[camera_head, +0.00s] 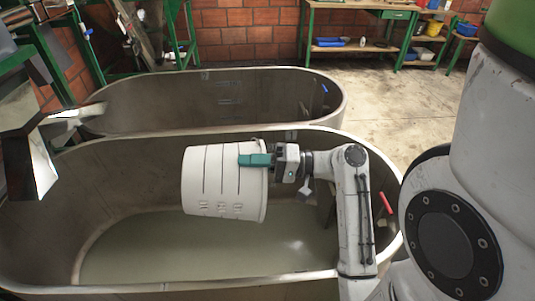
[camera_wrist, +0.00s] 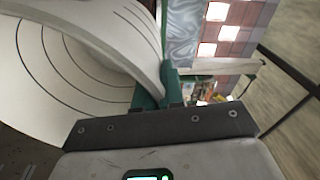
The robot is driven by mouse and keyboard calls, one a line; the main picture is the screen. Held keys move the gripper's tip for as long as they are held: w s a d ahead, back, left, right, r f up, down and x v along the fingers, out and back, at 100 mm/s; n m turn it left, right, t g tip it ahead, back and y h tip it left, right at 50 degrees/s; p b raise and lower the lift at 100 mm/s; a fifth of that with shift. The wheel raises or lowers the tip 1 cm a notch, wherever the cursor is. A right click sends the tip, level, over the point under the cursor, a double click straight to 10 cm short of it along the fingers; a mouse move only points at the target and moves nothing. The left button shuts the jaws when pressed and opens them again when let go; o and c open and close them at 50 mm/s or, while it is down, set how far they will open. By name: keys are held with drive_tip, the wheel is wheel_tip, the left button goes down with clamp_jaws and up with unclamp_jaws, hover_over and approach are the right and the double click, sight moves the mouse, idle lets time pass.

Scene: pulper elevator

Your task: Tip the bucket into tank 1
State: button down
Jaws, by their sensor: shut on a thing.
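A white bucket (camera_head: 220,182) with dark ring lines is held over the near tank (camera_head: 40,210). It lies tipped on its side, its wider end to the right. My gripper (camera_head: 255,160) is shut on the bucket's wall near that wider end, with a teal finger over the outside. In the wrist view the bucket (camera_wrist: 95,45) fills the upper left, its curved rim and ring lines showing, beside my gripper (camera_wrist: 167,90). The near tank holds cloudy liquid (camera_head: 170,250). No pouring stream is visible. I cannot read which tank is tank 1.
A second oval tank (camera_head: 150,100) stands just behind the near one, their rims close together. A green-framed workbench (camera_head: 355,45) stands by the brick wall. Metal machinery (camera_head: 30,150) reaches over the tanks at the left. Open concrete floor (camera_head: 410,110) lies to the right.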

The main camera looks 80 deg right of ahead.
drive_tip(key=w+a+r+g+h+p, duration=0.1)
drive_tip(key=w+g+p, duration=0.1)
drive_tip(key=w+p, duration=0.1)
drive_tip(key=w+a+r+g+h+p, duration=0.1)
drive_tip(key=w+a+r+g+p, duration=0.1)
drive_tip(key=w, duration=0.3)
drive_tip(key=w+a+r+g+p, duration=0.2)
drive_tip(key=w+g+p, duration=0.2)
drive_tip(key=w, duration=0.1)
drive_tip(key=shift+n+h, duration=0.4)
drive_tip(key=shift+w+a+g+p, duration=0.15)
drive_tip(key=shift+w+g+p, duration=0.2)
drive_tip(key=shift+g+p, duration=0.4)
drive_tip(key=w+a+f+g+h+p, duration=0.1)
drive_tip(key=w+f+g+h+p, duration=0.2)
drive_tip(key=f+g, duration=0.5)
drive_tip(key=shift+w+a+f+g+h+p, duration=0.15)
drive_tip(key=shift+w+f+g+h+p, duration=0.2)
drive_tip(key=shift+f, duration=1.2)
drive_tip(key=shift+s, duration=0.1)
